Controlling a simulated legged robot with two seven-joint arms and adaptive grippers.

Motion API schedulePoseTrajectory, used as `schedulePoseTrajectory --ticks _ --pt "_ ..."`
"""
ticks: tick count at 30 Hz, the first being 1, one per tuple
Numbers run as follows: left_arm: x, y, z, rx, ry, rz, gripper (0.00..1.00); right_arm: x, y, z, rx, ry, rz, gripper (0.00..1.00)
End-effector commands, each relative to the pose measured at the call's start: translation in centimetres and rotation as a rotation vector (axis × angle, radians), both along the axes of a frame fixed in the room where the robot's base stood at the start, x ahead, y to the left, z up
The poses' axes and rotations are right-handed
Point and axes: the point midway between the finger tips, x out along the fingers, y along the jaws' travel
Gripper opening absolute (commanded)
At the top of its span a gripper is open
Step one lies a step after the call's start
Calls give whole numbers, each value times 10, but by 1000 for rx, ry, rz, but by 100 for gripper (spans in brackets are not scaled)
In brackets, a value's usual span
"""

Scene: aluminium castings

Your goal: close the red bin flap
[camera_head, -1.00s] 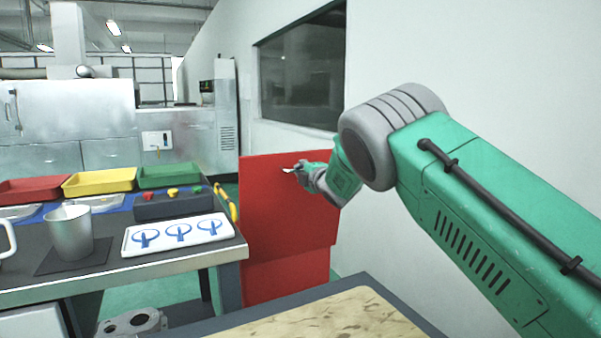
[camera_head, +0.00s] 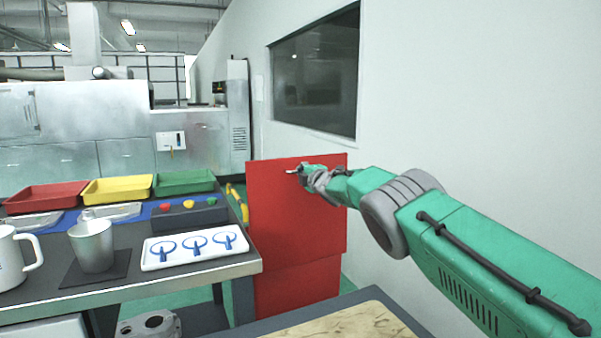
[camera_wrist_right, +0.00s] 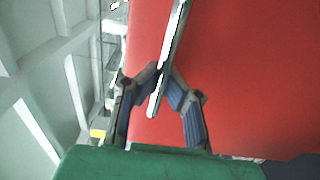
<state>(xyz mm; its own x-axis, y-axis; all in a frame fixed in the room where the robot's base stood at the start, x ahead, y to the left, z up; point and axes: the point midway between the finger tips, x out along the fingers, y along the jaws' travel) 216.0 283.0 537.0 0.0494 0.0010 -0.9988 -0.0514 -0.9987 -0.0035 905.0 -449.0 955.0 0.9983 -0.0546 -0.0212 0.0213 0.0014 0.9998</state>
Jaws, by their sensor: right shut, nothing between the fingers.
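The red bin flap (camera_head: 285,225) shows in the head view as a flat red panel, standing upright above the lower red bin body (camera_head: 300,285), right of the workbench. In the right wrist view the red surface (camera_wrist_right: 250,75) fills the right side. My right gripper (camera_head: 293,171) is in front of the flap's upper part, its tips pointing left across the panel. In the wrist view its pale fingertips (camera_wrist_right: 170,55) are together, with nothing held. I cannot tell whether they touch the flap. My left gripper is not in view.
The workbench (camera_head: 190,278) at left holds a mug (camera_head: 14,258), a metal cup (camera_head: 93,246), a white tray (camera_head: 160,258) and coloured bins. A wall with a window stands at right. A table with a pale top (camera_head: 350,325) is in front.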

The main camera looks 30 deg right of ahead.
Motion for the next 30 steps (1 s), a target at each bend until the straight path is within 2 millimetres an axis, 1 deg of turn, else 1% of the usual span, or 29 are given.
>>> schedulePoseTrajectory --ticks 1,4,5,6,7,20,26,30 --pt "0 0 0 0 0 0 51 -2 -8 -4 0 9 -14 0" --pt "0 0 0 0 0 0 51 -2 -9 -5 0 10 -14 0" --pt "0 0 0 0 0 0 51 -2 -9 -5 0 10 -14 7" --pt "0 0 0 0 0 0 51 -2 -9 -5 0 9 -14 21" --pt "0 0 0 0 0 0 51 -2 -8 -4 0 9 -13 31" --pt "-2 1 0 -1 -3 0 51 -2 0 1 -3 3 -4 31" --pt "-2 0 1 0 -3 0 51 -14 0 0 1 6 -1 31" --pt "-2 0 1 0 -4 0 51 -27 -1 1 2 5 -4 31"
